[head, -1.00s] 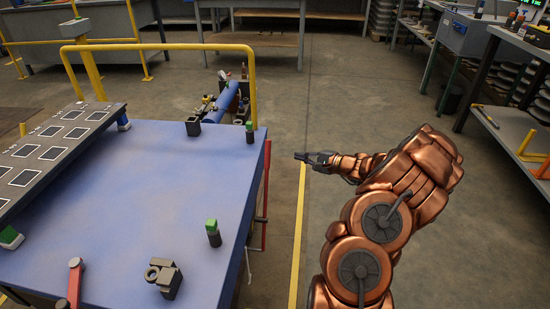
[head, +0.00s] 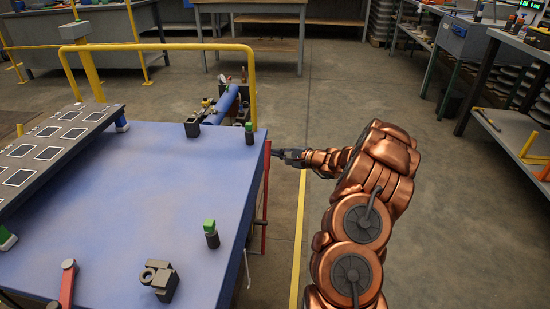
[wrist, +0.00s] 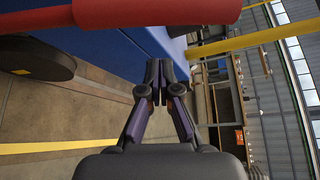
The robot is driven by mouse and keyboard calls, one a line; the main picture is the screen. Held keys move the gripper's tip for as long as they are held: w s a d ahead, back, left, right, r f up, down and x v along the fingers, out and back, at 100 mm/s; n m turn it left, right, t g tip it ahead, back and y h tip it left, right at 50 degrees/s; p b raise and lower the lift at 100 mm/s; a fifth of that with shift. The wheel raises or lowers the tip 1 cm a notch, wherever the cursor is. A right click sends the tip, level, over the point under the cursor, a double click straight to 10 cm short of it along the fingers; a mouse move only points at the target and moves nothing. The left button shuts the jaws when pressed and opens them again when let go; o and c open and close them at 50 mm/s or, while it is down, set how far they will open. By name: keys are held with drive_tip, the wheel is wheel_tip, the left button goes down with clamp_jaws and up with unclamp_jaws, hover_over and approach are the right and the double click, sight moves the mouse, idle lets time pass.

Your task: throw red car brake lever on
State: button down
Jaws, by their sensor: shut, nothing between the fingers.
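A long red lever (head: 265,185) stands upright along the right side of the blue car (head: 130,190), near its far corner. It also shows large across the top of the wrist view (wrist: 150,14). My gripper (head: 276,153) is shut and empty, just right of the lever's upper part and pointing left toward it. In the wrist view the closed fingers (wrist: 160,75) lie below the red lever in the picture, with a gap between. I cannot tell whether the fingertips touch the lever or the car's side. A second, shorter red lever (head: 68,284) stands at the car's near left.
Green-topped posts (head: 211,234) and a dark bracket (head: 160,279) stand on the car's top. A yellow rail (head: 253,85) rises at its far end. A dark wheel (wrist: 35,58) shows in the wrist view. The floor right of my arm is clear up to the benches.

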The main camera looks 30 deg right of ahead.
drive_tip(key=shift+s+a+r+b, duration=0.35)
drive_tip(key=shift+s+a+r, duration=0.15)
drive_tip(key=shift+a, duration=0.25)
drive_tip(key=shift+s+a+r+b, duration=0.3)
drive_tip(key=shift+s+a+r, duration=0.1)
drive_tip(key=shift+s+a, duration=0.25)
drive_tip(key=shift+a, duration=0.1)
